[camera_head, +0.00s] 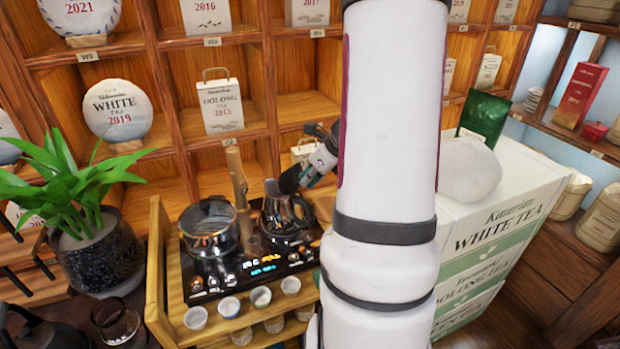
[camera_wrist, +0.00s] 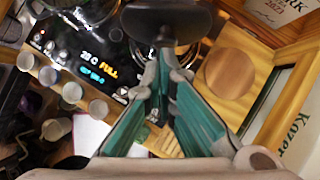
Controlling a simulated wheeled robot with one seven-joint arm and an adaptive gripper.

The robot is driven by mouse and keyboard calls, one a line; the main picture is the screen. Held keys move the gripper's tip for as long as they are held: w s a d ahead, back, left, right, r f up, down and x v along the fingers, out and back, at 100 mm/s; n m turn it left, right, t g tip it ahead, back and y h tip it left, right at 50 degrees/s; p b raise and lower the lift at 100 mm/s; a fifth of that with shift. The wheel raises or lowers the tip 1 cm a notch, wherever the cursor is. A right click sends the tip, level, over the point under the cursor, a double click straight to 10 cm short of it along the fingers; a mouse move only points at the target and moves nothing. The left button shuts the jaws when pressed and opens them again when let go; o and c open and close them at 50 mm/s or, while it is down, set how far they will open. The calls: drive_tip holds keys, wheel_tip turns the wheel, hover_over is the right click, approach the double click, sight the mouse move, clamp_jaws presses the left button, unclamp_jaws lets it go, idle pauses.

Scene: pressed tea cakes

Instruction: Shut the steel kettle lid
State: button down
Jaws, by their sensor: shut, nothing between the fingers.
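The steel kettle (camera_head: 287,218) stands on the right side of the black two-place cooker, dark and shiny, partly hidden by my arm. A black rounded part (camera_head: 290,180) rises above its rim beside my gripper (camera_head: 318,168); I cannot tell surely whether it is the raised lid or the handle. In the wrist view a dark disc-like part (camera_wrist: 166,18) on a short stem lies just past the tips of my gripper (camera_wrist: 165,62). The fingers are shut with nothing between them. Whether the tips touch the dark part is unclear.
A lidded pot (camera_head: 208,230) stands left of the kettle. Small cups (camera_head: 229,307) line the front of the cooker (camera_head: 205,285). Tea shelves (camera_head: 190,125) rise close behind. A plant (camera_head: 70,190) is at left, and white tea boxes (camera_head: 500,240) at right. A round wooden disc (camera_wrist: 230,73) shows beside the cooker.

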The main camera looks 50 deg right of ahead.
sight(294, 176)
drive_tip(key=shift+w+r+g+p, duration=0.3)
drive_tip(key=shift+g+p, duration=0.2)
drive_tip(key=shift+p, duration=0.7)
drive_tip(key=shift+w+r+g+p, duration=0.2)
drive_tip(key=shift+w+g+p, duration=0.15)
drive_tip(key=shift+p, duration=0.45)
drive_tip(key=shift+w+r+g+p, duration=0.2)
drive_tip(key=shift+w+g+p, duration=0.15)
drive_tip(key=shift+g+p, duration=0.25)
drive_tip(key=w+g+b, duration=0.1)
drive_tip(key=w+g, duration=0.1)
drive_tip(key=shift+w+d, duration=0.15)
drive_tip(key=shift+w, duration=0.15)
drive_tip(key=w+f+g+b, duration=0.3)
drive_tip(key=w+g+b, duration=0.4)
drive_tip(key=b, duration=0.7)
drive_tip(key=shift+w+d+y, duration=0.25)
drive_tip(key=shift+w+y, duration=0.05)
drive_tip(key=shift+w, duration=0.15)
drive_tip(key=shift+b, duration=0.35)
